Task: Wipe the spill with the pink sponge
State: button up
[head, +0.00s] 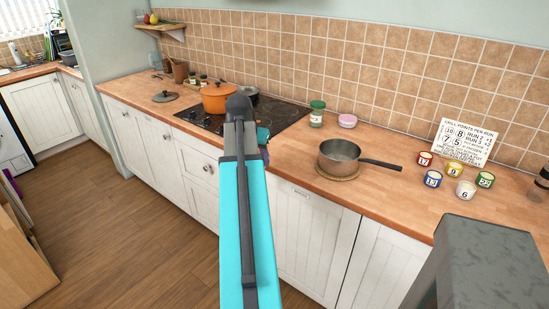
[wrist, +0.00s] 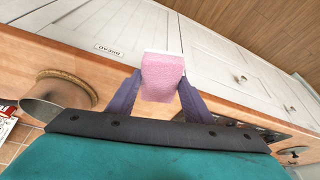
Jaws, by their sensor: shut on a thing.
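My gripper (wrist: 160,95) is shut on the pink sponge (wrist: 162,75), which sits between its two purple fingers in the wrist view. The sponge is held near the counter's front edge, with white cabinet fronts behind it. In the head view my arm hides the sponge and most of the gripper; only a small dark purple part shows beside the arm near the hob. I cannot make out a spill in either view; part of the counter and hob is hidden behind my arm.
A saucepan (head: 338,152) on a round mat stands right of my arm. Numbered tins (head: 455,169) and a sign (head: 463,142) are farther right. An orange pot (head: 219,98) stands on the black hob (head: 283,116). A green-lidded jar (head: 317,115) and a pink-topped container (head: 347,120) stand near the wall.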

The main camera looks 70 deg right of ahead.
jog(key=w+a+r+n+t+y, duration=0.15)
jog(key=w+a+n, duration=0.25)
jog(key=w+a, duration=0.85)
jog(key=w+a+f+n+t, duration=0.15)
jog(key=w+a+n, duration=0.35)
jog(key=w+a, duration=0.8)
jog(key=w+a+n+y, duration=0.1)
jog(key=w+a+n, duration=0.2)
jog(key=a, duration=0.8)
jog(key=w+a+r+n+t+y, duration=0.1)
jog(key=w+a+n, duration=0.2)
jog(key=a, duration=0.9)
jog(key=w+a+r+n+y, duration=0.1)
jog(key=w+a+n, duration=0.2)
jog(key=a, duration=0.9)
jog(key=shift+w+r+t, duration=0.15)
jog(key=shift+w+t, duration=0.15)
jog(key=shift+w, duration=0.55)
jog(key=shift+s, duration=0.15)
